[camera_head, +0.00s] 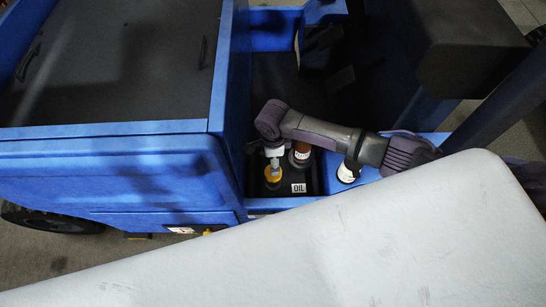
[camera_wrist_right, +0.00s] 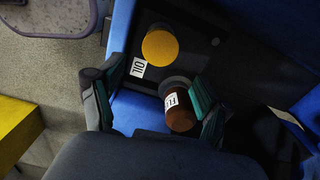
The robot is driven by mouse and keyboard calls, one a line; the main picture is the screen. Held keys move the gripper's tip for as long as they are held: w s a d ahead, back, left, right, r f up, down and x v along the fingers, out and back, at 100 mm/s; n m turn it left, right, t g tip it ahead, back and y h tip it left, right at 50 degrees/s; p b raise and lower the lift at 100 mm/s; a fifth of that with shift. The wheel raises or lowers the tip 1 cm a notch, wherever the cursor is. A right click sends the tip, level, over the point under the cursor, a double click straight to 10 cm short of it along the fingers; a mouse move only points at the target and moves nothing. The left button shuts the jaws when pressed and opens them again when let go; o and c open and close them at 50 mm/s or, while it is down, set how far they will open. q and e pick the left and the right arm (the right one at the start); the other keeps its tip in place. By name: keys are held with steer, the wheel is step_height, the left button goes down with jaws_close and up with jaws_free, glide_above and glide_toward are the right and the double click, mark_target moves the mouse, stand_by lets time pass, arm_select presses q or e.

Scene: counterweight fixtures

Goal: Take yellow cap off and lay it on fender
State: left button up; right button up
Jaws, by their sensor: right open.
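The yellow cap (camera_head: 273,175) sits in the engine bay at the near left corner of the dark recess, beside an "OIL" label (camera_head: 298,188). In the right wrist view the yellow cap (camera_wrist_right: 160,47) is beyond my right gripper (camera_wrist_right: 157,82). That gripper is open, its two fingers well apart, and it is not touching the yellow cap. A brown cap (camera_wrist_right: 181,117) with a white label shows near its right finger; I cannot tell if they touch. The blue fender (camera_wrist_right: 133,112) runs beside the recess, below the label. My left gripper is not in view.
My right arm crosses above the bay in the head view and hides part of it. A brown cap (camera_head: 300,151) is close to the yellow one. A white-and-dark round item (camera_head: 347,173) shows farther right. A raised blue-edged panel (camera_head: 110,130) borders the bay's left.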

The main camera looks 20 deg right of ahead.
step_height(320, 180, down, 6)
steer(key=b, duration=0.6)
steer(key=shift+r, duration=0.2)
steer(key=shift+f+b, duration=0.3)
steer(key=shift+b, duration=0.1)
steer(key=shift+f+b, duration=0.45)
steer(key=shift+f, duration=1.3)
steer(key=shift+r+p, duration=0.1)
steer(key=shift+p, duration=0.5)
steer(key=c, duration=1.1)
